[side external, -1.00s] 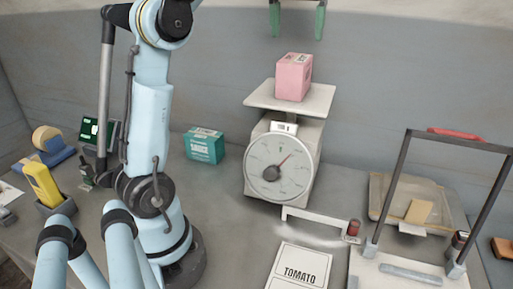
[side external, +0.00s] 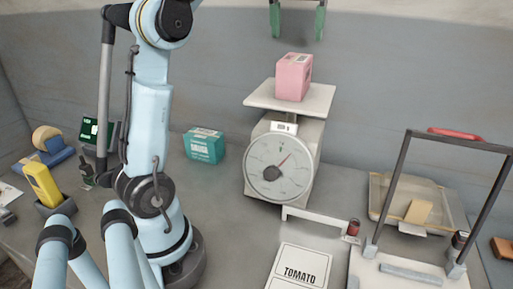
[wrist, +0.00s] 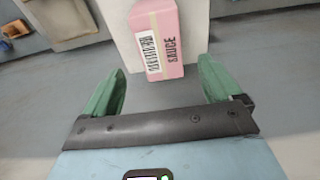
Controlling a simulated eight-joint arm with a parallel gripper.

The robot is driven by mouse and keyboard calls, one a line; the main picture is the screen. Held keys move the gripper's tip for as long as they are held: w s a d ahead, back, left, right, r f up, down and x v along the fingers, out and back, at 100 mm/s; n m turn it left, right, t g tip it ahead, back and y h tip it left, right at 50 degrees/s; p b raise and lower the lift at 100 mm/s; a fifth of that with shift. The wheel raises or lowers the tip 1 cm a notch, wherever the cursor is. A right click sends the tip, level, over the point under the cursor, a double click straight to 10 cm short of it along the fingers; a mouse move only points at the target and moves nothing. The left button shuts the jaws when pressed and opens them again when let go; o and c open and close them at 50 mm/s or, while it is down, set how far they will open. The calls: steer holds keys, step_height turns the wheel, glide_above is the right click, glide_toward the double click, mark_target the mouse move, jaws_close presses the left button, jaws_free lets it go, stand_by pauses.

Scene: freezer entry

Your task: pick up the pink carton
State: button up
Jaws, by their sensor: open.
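The pink carton (side external: 293,77) stands upright on the white pan (side external: 262,96) of a dial scale (side external: 280,170). In the wrist view the pink carton (wrist: 158,40) shows its label with a barcode and the word SAUCE, beyond the fingertips and roughly between them. My gripper (side external: 297,36) is at the top of the side view, above the carton and apart from it. Its two green fingers are spread with nothing between them; the wrist view shows the open gripper (wrist: 160,80) too.
A teal sauce box (side external: 204,146) stands left of the scale. A TOMATO sheet (side external: 299,267) lies in front. The grey wall rises behind the scale.

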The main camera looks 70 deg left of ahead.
mark_target(295, 58)
steer(key=shift+o, duration=0.4)
steer(key=shift+s+d+y, duration=0.25)
steer(key=shift+d+y, duration=0.05)
steer(key=shift+d, duration=0.05)
steer(key=s+d+f+t+y, duration=0.3)
steer(key=s+d+t+y, duration=0.4)
steer(key=t+y, duration=0.1)
steer(key=shift+t, duration=0.3)
steer(key=x, duration=0.7)
steer(key=shift+w+f, duration=0.15)
steer(key=shift+x, duration=2.65)
steer(key=shift+a, duration=0.15)
steer(key=shift+c, duration=0.2)
